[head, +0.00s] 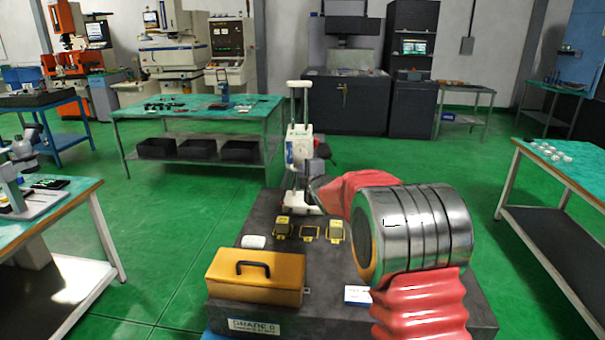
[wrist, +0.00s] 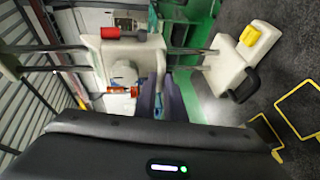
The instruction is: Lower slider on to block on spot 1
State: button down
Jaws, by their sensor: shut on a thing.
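The height gauge is white, with an upright column (head: 299,105) and a foot (head: 303,203) at the far edge of the dark plate. Its slider (head: 299,147) is a white body partway up the column, clear of the plate. In the wrist view the slider (wrist: 125,60) shows large with a red knob. My gripper (head: 314,182) is at the slider's right side, shut on part of it; my wrist hides the exact grip. Spot numbers are not legible.
The dark plate (head: 225,312) also bears a yellow box with a black handle (head: 256,278), a small white item (head: 254,242) and a white-blue card (head: 357,294). My arm covers the plate's right part. A green-topped bench (head: 190,125) stands behind.

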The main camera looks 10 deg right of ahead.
jog(key=shift+f, duration=0.1)
notch_tip(320, 180, down, 6)
jog(key=shift+f, duration=0.15)
jog(key=shift+s, duration=0.1)
jog(key=c, duration=1.9)
grip_release()
jog(key=shift+f, duration=0.1)
jog(key=shift+c, duration=0.2)
jog(key=shift+o, duration=0.5)
jog(key=shift+r, duration=0.2)
jog(key=v, duration=1.3)
jog(key=shift+s, duration=0.35)
